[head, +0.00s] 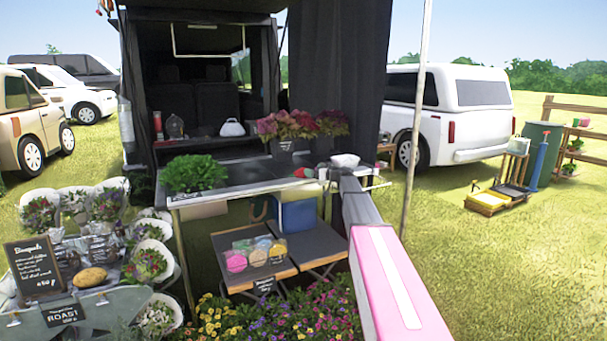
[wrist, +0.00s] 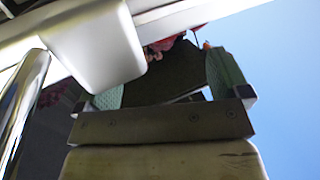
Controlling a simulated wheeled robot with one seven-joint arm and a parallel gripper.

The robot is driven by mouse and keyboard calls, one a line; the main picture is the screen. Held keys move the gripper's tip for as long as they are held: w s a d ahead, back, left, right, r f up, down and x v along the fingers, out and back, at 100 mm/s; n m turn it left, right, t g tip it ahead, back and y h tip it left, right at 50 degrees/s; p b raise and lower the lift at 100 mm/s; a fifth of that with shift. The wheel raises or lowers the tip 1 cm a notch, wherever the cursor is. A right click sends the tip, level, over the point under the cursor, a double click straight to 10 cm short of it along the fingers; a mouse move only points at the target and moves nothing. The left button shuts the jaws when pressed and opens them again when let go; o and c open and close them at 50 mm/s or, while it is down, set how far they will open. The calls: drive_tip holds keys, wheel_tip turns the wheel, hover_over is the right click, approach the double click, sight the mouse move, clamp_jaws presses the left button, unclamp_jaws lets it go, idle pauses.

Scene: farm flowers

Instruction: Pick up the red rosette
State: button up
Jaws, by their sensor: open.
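A small red item (head: 304,172), which looks like the red rosette, is at the right part of the dark table's front edge in the head view. Its shape is too small to make out. My gripper (head: 323,172) is just right of it at the end of my pink and white arm. In the wrist view, my gripper (wrist: 165,82) has its green-padded fingers apart. Red material (wrist: 165,43) shows beyond and between them, partly hidden by a white part and a dark surface. I cannot tell whether the fingers touch it.
The dark table (head: 245,185) holds a green leafy plant (head: 195,173) and pink-red flowers (head: 288,125). A lower table (head: 290,275) carries several coloured packets. A metal pole (head: 416,115) stands right of my arm. Bouquets crowd the left; open grass lies right.

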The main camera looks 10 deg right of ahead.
drive_tip(key=x, duration=0.7)
drive_tip(key=shift+s+a+f, duration=0.1)
drive_tip(key=shift+s+f, duration=0.1)
drive_tip(key=shift+s, duration=0.1)
drive_tip(key=c, duration=1)
